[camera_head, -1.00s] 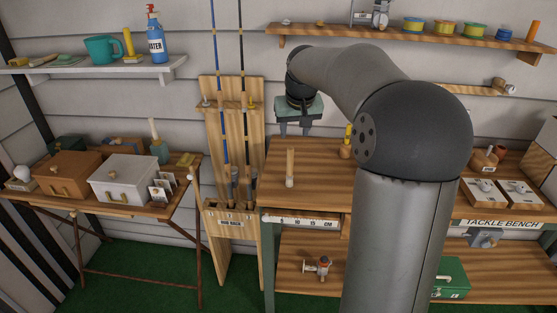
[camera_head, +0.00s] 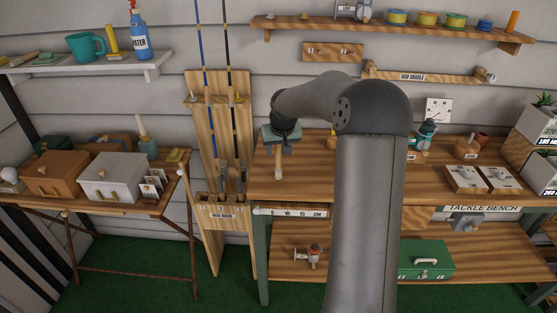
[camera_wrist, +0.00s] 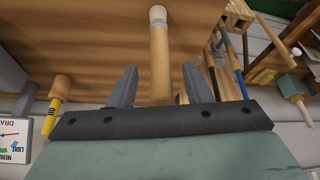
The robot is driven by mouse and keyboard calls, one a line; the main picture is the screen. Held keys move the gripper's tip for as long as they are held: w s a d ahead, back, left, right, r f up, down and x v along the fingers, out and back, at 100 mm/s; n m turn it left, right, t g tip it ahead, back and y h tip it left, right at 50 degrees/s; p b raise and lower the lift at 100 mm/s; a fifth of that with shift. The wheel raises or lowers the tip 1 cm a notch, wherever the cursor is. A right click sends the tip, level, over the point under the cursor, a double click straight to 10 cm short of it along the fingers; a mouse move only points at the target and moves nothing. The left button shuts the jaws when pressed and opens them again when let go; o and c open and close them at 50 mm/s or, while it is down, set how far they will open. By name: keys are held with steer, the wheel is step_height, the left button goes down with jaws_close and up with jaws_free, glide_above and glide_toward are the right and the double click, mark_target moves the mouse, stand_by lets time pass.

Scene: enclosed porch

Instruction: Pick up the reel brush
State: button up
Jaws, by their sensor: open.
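The reel brush, a slim wooden rod with a pale end, stands on the tackle bench (camera_head: 330,185) near its left end; its lower part (camera_head: 278,166) shows below my gripper. In the wrist view the brush (camera_wrist: 159,60) lies between the two dark fingers, with its pale end away from the gripper. My gripper (camera_wrist: 155,88) is open, one finger on each side of the rod, with gaps visible. In the head view my gripper (camera_head: 280,150) is right at the brush, and its upper part is hidden.
The rod rack (camera_head: 215,150) with fishing rods stands close to the left. A wooden-topped item with a yellow band (camera_wrist: 57,95) stands beside the gripper. A shelf (camera_head: 390,28) runs above the bench. A green box (camera_head: 425,260) sits on the lower shelf.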

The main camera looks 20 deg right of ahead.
steer(key=shift+x, duration=1.5)
jaws_close()
steer(key=shift+r, duration=0.15)
